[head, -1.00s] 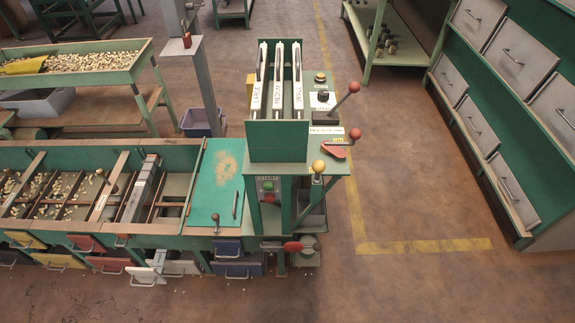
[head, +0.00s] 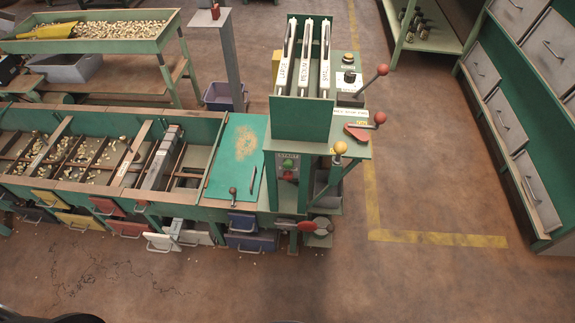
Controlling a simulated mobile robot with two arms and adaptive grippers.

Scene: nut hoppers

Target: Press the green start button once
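The green start button (head: 287,164) sits on a small panel under a START label, on the front of the green machine (head: 302,118). A red button (head: 288,176) is just below it. Whether the green button is pressed in is too small to tell. Neither of my grippers shows clearly in the head view. Only a dark curved part of mine shows at the bottom left edge, and a sliver at the bottom middle.
A yellow-knobbed lever (head: 340,148) and red-knobbed levers (head: 382,70) stick out right of the panel. A hopper bench (head: 70,187) with coloured drawers extends left. Drawer cabinets (head: 513,128) stand at right. The floor in front (head: 330,280) is clear.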

